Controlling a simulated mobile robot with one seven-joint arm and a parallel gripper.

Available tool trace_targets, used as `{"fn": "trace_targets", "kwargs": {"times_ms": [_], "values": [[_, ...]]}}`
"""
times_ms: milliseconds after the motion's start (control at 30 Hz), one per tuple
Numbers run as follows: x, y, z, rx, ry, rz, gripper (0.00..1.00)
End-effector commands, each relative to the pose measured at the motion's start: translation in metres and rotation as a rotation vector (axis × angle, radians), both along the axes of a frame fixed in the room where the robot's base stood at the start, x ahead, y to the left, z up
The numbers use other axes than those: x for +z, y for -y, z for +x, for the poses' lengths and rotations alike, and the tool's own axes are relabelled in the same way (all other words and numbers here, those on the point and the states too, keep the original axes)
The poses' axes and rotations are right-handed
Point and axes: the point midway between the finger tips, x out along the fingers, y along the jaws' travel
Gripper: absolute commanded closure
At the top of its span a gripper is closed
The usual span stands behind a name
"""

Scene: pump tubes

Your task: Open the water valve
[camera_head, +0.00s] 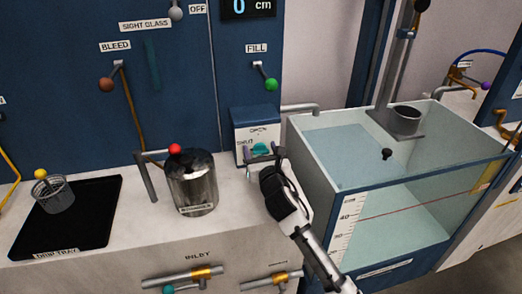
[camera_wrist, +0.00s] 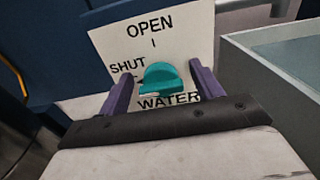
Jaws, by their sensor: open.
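The water valve is a teal knob (camera_wrist: 163,76) on a white plate (camera_wrist: 188,32) marked OPEN at the top, SHUT at the left and WATER below. The knob's bar lies roughly crosswise, with its left end near the SHUT mark. In the head view the knob (camera_head: 260,148) sits on the front of a small blue box (camera_head: 254,119). My gripper (camera_head: 261,158) is in front of it. In the wrist view my gripper's purple fingers (camera_wrist: 162,84) are open, one on each side of the knob, with gaps visible.
A glass tank (camera_head: 360,210) of water stands close to the right of my gripper. A metal jar (camera_head: 192,185) with a red-knobbed pipe stands on the counter at left, beyond it a black drip tray (camera_head: 95,225). The FILL lever (camera_head: 270,84) is on the panel above.

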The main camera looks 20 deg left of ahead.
Motion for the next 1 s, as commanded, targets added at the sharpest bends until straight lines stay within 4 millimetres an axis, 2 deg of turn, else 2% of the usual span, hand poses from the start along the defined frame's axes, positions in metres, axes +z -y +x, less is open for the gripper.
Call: {"fn": "trace_targets", "kwargs": {"times_ms": [67, 367, 667, 1000], "values": [[0.0000, 0.0001, 0.0000, 0.000, 0.000, 0.000, 0.38], [0.0002, 0.0002, -0.0002, 0.000, 0.000, 0.000, 0.78], [-0.0012, 0.0000, -0.0002, 0.001, -0.018, 0.027, 0.79], [-0.0036, 0.0004, 0.0001, 0.003, -0.134, 0.201, 0.79]]}}
